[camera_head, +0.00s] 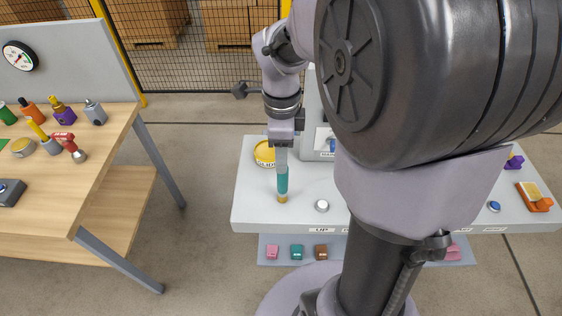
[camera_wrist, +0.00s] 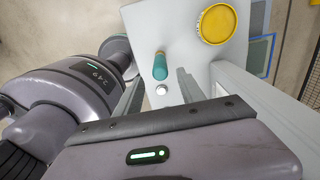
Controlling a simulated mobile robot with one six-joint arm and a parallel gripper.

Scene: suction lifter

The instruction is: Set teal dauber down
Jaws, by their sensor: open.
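The teal dauber (camera_head: 282,182) stands about upright near the left front of the white table (camera_head: 252,205), its amber end down at the tabletop. In the wrist view its teal body (camera_wrist: 160,66) shows just beyond my fingers. My gripper (camera_head: 281,160) points down right over the dauber. Its fingers are apart, one on each side of the dauber in the wrist view (camera_wrist: 160,88). Whether a finger touches the dauber I cannot tell.
A yellow round tin (camera_head: 264,153) stands behind the dauber, and a silver button (camera_head: 321,206) sits to its right. Small coloured blocks (camera_head: 297,252) lie on a lower shelf. A wooden workbench (camera_head: 105,160) with tools stands left. My arm hides the table's middle.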

